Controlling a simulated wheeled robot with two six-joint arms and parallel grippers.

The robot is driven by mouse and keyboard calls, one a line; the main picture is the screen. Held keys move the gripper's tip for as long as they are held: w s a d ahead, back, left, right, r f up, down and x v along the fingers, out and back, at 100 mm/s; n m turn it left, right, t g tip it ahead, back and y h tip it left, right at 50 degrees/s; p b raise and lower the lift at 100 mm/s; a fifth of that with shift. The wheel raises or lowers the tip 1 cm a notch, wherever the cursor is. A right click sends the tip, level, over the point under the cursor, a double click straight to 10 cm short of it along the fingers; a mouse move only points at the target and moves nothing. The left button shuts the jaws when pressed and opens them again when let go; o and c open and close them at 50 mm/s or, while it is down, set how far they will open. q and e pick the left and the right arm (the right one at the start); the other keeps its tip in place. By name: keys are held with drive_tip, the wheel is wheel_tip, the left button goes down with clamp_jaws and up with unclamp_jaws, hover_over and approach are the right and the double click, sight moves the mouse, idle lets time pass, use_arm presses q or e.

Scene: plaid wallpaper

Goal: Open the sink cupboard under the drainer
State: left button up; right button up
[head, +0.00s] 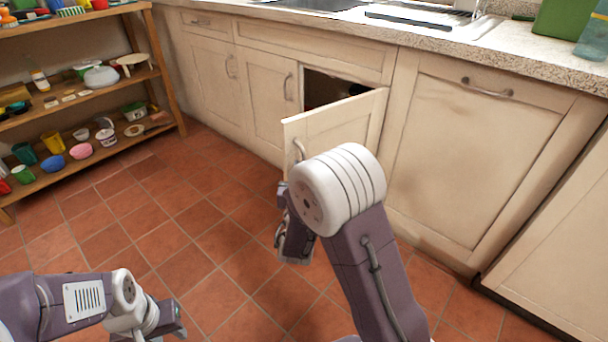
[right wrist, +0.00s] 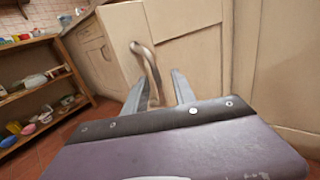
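The sink cupboard door (head: 345,122) under the drainer (head: 408,20) stands partly open, swung out from the cabinet front. A dark gap shows above and behind it. Its curved metal handle (head: 299,148) is near the door's free edge. In the right wrist view the handle (right wrist: 148,62) rises ahead of my right gripper (right wrist: 160,88). The two fingers are apart, and the handle's lower end appears between them. In the head view my right arm hides most of this gripper and the lower door. My left gripper (head: 172,322) is low over the floor at the bottom left, away from the door; its fingers are unclear.
Closed doors (head: 268,95) lie left of the opening, and a large closed panel (head: 465,150) lies right. A wooden shelf (head: 90,105) with dishes stands at the left. The tiled floor (head: 130,205) between shelf and cabinets is clear. A green box (head: 568,18) is on the counter.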

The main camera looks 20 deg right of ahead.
drive_tip(key=p+v, duration=0.6)
drive_tip(key=p, duration=0.1)
drive_tip(key=shift+s, duration=0.3)
drive_tip(key=shift+a, duration=0.1)
